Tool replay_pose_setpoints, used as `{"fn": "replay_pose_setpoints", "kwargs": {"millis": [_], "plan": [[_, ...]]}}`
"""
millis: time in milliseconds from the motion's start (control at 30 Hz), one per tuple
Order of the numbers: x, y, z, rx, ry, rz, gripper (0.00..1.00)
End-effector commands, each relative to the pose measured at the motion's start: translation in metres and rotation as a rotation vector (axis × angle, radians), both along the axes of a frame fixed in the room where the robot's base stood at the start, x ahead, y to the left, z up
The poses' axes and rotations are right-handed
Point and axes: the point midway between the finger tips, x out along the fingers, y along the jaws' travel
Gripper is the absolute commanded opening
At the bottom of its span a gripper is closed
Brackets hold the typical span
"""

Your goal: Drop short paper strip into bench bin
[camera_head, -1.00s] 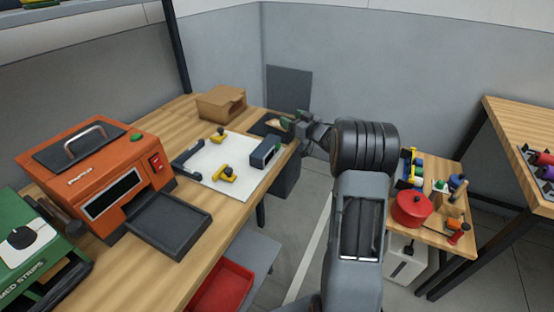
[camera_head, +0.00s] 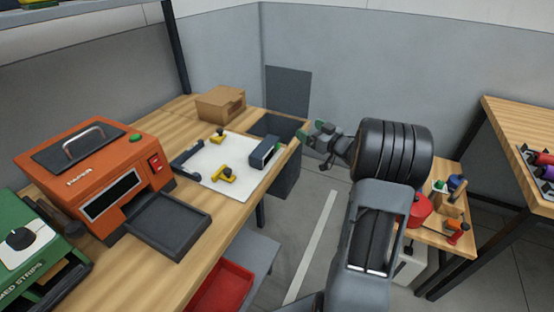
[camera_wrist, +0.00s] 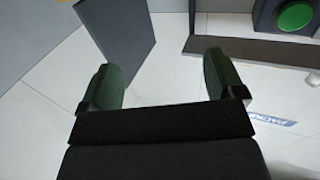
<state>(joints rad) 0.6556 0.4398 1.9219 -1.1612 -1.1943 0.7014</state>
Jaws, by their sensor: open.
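The short paper strip is not distinguishable in either view now. The bench bin (camera_head: 287,178) looks like the dark box at the bench's far right corner, with a dark open top level with the bench. Its inside is too dark to make out. My gripper (camera_head: 313,134) is just to the right of the bin, beyond the bench edge and apart from it. In the wrist view my gripper (camera_wrist: 159,75) has its two green-padded fingers wide apart, with nothing between them.
The bench (camera_head: 217,237) holds an orange paper machine (camera_head: 97,172) with a dark tray, a white mat (camera_head: 206,187) with yellow-handled tools, and a cardboard box (camera_head: 220,103). A red bin (camera_head: 223,290) sits below. A grey panel (camera_head: 288,90) leans behind. Side tables stand right.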

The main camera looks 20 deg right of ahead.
Motion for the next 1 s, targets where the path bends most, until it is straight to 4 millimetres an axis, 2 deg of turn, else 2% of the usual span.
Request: {"fn": "replay_pose_setpoints", "kwargs": {"millis": [100,333,1000], "plan": [[-0.019,-0.008,0.001,0.0,-0.001,-0.003,0.88],[-0.04,-0.015,0.0,-0.001,0.0,0.0,0.88],[-0.043,-0.018,-0.002,-0.024,0.001,-0.008,0.88]]}}
